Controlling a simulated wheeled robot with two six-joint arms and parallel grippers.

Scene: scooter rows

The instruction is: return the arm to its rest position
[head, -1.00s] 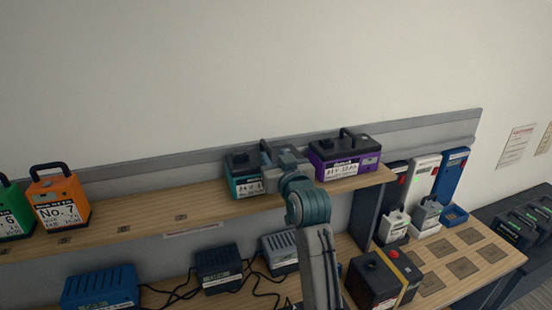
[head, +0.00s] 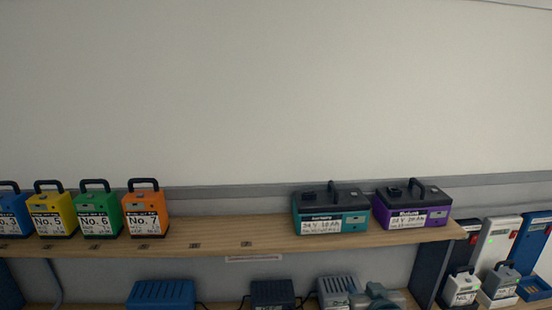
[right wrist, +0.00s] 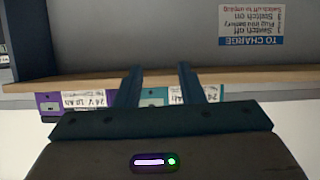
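My right arm shows at the bottom edge of the head view, with the right gripper (head: 376,296) low in front of the shelf. In the right wrist view, the two fingers of the right gripper (right wrist: 160,72) stand apart with nothing between them. The teal battery (head: 354,221) stands on the upper shelf (head: 215,240), apart from the gripper. The purple battery (head: 436,215) stands to its right. Both also show beyond the fingers in the right wrist view, upside down. My left gripper is not in view.
Blue, yellow, green and orange batteries (head: 146,214) stand at the shelf's left. The shelf's middle is bare. Chargers (head: 162,294) sit below. White and blue wall units (head: 497,240) and small grey batteries (head: 463,288) are at the right.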

